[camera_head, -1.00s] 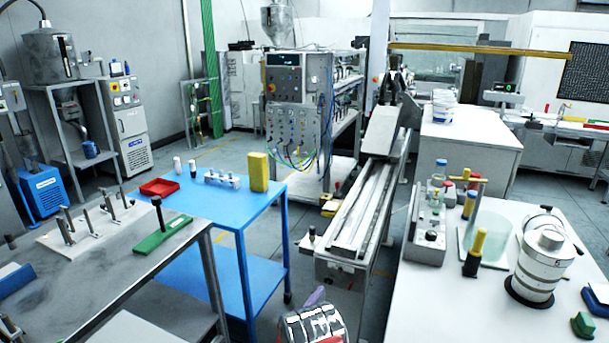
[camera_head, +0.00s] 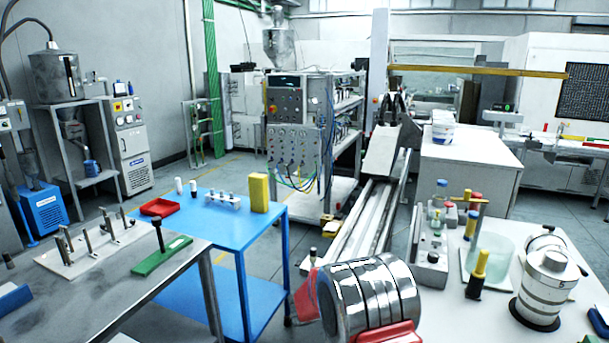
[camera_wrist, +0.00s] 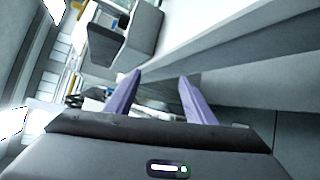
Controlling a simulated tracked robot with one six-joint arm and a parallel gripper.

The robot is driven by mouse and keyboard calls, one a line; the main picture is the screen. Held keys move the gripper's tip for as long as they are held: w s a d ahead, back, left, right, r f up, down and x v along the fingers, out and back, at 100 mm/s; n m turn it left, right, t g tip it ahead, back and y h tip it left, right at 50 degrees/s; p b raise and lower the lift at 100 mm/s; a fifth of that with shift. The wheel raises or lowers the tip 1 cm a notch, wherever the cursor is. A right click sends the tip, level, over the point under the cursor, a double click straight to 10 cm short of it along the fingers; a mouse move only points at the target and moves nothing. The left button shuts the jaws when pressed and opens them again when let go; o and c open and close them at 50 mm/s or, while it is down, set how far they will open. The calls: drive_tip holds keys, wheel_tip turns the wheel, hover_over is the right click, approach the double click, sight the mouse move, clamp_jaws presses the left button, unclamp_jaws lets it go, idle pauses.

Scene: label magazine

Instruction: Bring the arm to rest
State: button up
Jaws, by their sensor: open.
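My gripper (camera_wrist: 160,76) shows in the wrist view. Its two purple fingers stand apart with nothing held between them. Beyond them are a pale grey beam or panel edge and blurred equipment that I cannot name. The gripper fingers cannot be made out in the head view.
A blue table (camera_head: 225,232) with a red tray (camera_head: 159,207) and yellow block (camera_head: 259,192) stands left of my arm. A grey bench (camera_head: 110,290) is nearer left. A white bench (camera_head: 440,310) with jars and a metal canister (camera_head: 545,280) is at right.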

drive_tip(key=s+d+r+m+g+y, duration=0.2)
drive_tip(key=s+d+r+m, duration=0.1)
drive_tip(key=s+r, duration=0.55)
drive_tip(key=s+d+r+m+g+y, duration=0.25)
drive_tip(key=s+r, duration=0.25)
drive_tip(key=s, duration=0.7)
drive_tip(key=s+a+r+m+t+y, duration=0.1)
drive_tip(key=s+a+y, duration=0.3)
drive_tip(key=s, duration=0.7)
drive_tip(key=s+a+r+m+t+y, duration=0.1)
drive_tip(key=s+a+r+m+y, duration=0.1)
drive_tip(key=s+a, duration=0.4)
drive_tip(key=shift+s+a+r+m+y, duration=0.25)
drive_tip(key=shift+s+m+y, duration=0.65)
drive_tip(key=shift+s, duration=1.6)
drive_tip(key=shift+t, duration=0.25)
drive_tip(key=shift+c, duration=0.3)
